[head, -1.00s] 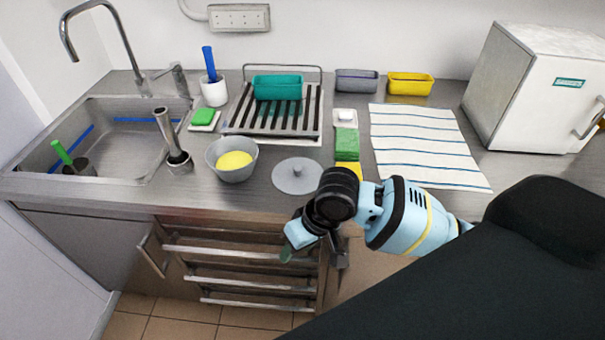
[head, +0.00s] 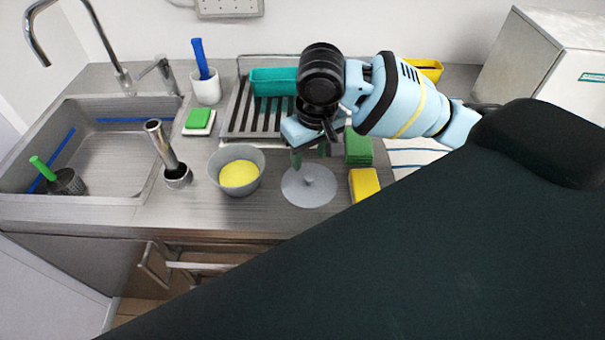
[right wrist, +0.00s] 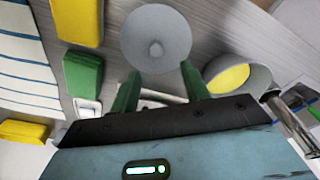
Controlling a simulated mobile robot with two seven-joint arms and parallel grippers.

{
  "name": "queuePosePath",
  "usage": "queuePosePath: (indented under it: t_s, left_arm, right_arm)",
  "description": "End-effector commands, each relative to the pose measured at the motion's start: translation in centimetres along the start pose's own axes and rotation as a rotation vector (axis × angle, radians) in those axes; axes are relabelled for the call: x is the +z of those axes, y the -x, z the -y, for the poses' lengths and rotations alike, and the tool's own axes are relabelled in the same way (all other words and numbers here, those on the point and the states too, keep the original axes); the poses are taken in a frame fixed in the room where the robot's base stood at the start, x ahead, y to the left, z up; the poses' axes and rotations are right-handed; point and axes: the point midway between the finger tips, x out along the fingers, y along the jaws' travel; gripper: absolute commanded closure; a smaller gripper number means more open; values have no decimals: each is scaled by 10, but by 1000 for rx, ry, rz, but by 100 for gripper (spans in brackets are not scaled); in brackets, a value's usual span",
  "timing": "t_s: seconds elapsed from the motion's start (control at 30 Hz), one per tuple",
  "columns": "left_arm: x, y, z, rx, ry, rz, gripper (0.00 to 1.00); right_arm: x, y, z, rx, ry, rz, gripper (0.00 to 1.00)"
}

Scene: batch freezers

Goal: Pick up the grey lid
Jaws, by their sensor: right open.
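The grey lid (head: 309,187) is a flat round disc with a small knob in its middle. It lies on the steel counter, right of the grey bowl (head: 236,170) with yellow contents. It also shows in the right wrist view (right wrist: 156,38), beyond my fingertips. My right gripper (head: 310,158) is above the far part of the lid. In the right wrist view its two green fingers (right wrist: 158,82) are spread apart with nothing between them, and the knob lies ahead of the gap. My left gripper is not in view.
A yellow sponge (head: 364,185) and a green sponge (head: 358,148) are close to the lid's right. A rack (head: 245,118) with a teal container (head: 273,82) stands behind. A metal stick blender (head: 166,153) stands left of the bowl, near the sink (head: 100,195).

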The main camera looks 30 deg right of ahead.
Motion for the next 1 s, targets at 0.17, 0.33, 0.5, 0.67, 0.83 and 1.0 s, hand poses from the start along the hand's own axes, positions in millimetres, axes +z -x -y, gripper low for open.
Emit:
queuePosePath:
  t_s: [0.17,0.33,0.5,0.67,0.83,1.0]
  left_arm:
    - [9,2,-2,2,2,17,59]
    - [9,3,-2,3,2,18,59]
    - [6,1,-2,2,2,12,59]
    - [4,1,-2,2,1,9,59]
    - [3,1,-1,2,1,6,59]
    - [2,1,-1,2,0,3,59]
  right_arm:
    - [0,-9,0,1,-1,4,54]
    - [0,-25,-1,1,0,2,54]
    - [0,-29,-1,0,0,0,54]
    - [-1,-48,-5,2,-2,3,54]
    - [-2,-70,-6,1,-1,2,54]
    - [-2,-78,-6,0,0,-1,54]
